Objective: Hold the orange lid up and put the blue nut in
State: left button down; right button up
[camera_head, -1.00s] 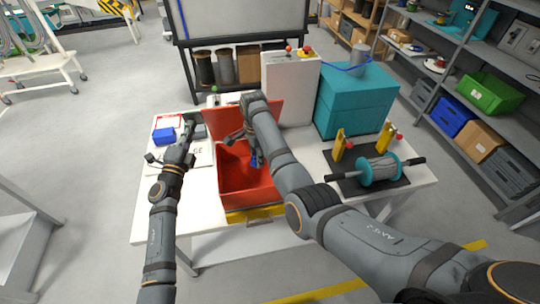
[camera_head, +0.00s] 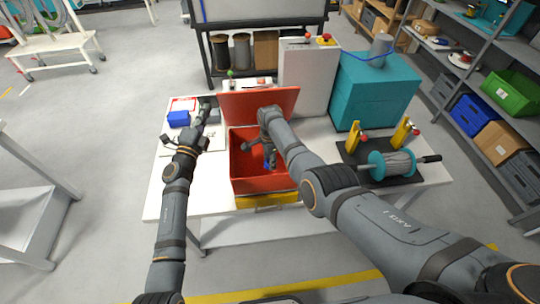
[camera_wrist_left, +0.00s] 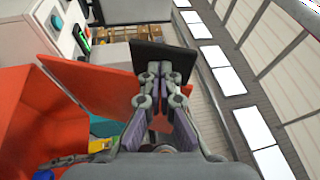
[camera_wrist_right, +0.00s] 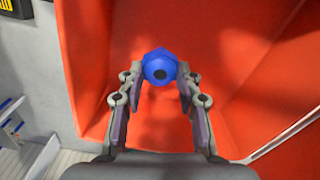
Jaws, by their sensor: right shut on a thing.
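The orange lid (camera_head: 255,103) stands raised at the back of the open red-orange bin (camera_head: 236,184). In the left wrist view the lid (camera_wrist_left: 100,88) shows behind my left fingers. My left gripper (camera_head: 207,108) is at the lid's left edge; a black plate shows at its fingertips (camera_wrist_left: 163,72), and I cannot tell whether they grip anything. My right gripper (camera_head: 269,158) reaches into the bin. Its fingertips (camera_wrist_right: 160,82) are shut on the blue nut (camera_wrist_right: 160,66), above the bin's red inside. The nut is small and partly hidden in the head view (camera_head: 267,165).
A white panel (camera_head: 305,80) and a teal block (camera_head: 375,90) stand behind right. A cable reel (camera_head: 392,164) sits on a dark mat at the right. Shelves line the far right.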

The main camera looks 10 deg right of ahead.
jog(key=shift+f, duration=0.25)
jog(key=o, duration=0.8)
jog(key=shift+o, duration=0.2)
notch_tip(320, 180, up, 13)
dwell(0.3)
